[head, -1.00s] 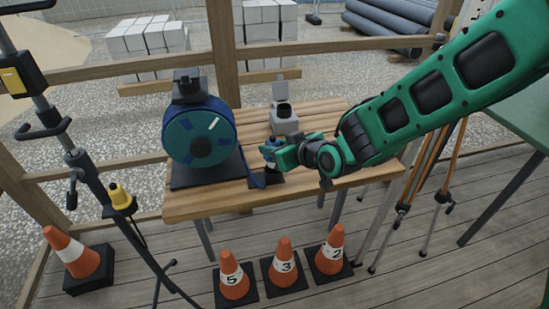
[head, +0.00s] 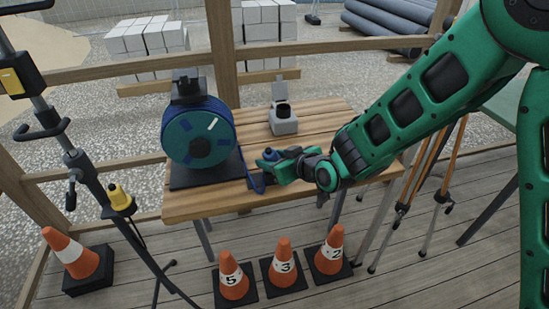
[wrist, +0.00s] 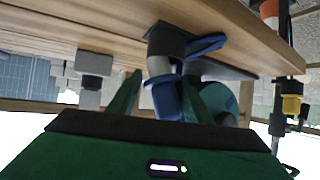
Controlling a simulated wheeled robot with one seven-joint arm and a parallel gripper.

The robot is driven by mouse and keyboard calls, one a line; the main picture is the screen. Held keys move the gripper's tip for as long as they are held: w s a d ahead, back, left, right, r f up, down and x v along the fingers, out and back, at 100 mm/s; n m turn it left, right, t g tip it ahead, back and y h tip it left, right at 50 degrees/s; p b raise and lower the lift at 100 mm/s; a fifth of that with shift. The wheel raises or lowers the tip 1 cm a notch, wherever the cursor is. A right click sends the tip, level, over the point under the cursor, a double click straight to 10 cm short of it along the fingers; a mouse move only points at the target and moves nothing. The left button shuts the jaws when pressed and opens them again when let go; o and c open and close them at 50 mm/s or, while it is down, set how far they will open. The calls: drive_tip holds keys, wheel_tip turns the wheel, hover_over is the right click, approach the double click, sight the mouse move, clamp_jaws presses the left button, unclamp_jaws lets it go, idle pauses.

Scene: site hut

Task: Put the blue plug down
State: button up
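The blue plug (head: 269,154) is at the front of the wooden table, over a small dark pad, with its blue cable (head: 257,186) running left towards the reel. My gripper (head: 270,161) is around it, coming in from the right. In the wrist view, which looks upside down, the plug (wrist: 166,98) is between my two green fingers, with a grey collar and a dark part towards the table. A gap shows between the plug and the left finger, so the gripper looks open. The exact contact between plug and pad is hidden in the head view.
The cable reel (head: 198,135) stands left on the table (head: 325,113). A grey box with a raised lid (head: 283,122) stands behind the plug. Several cones, including cone 3 (head: 285,265), stand on the floor in front. Bare table lies right of the grey box.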

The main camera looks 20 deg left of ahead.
drive_tip(key=shift+r, duration=0.15)
drive_tip(key=v, duration=1.2)
drive_tip(key=w+d+m+g+h, duration=0.1)
drive_tip(key=d+m+h, duration=0.3)
drive_tip(key=d, duration=1.2)
drive_tip(key=w+d+m+h, duration=0.2)
drive_tip(key=d+m+h, duration=0.15)
drive_tip(key=d, duration=1.25)
drive_tip(key=s+d+r+m+g+h, duration=0.2)
drive_tip(key=s+d+m+g+h, duration=0.15)
drive_tip(key=s+d, duration=0.8)
drive_tip(key=s+d+r+m+g, duration=0.1)
drive_tip(key=s+d+m, duration=0.2)
drive_tip(key=s, duration=0.3)
drive_tip(key=s+d+m+g+y, duration=0.1)
drive_tip(key=s+d+m, duration=0.2)
drive_tip(key=s+d, duration=0.2)
drive_tip(key=shift+s+r+g, duration=0.35)
drive_tip(key=shift+s+r, duration=0.05)
drive_tip(key=shift+s, duration=0.45)
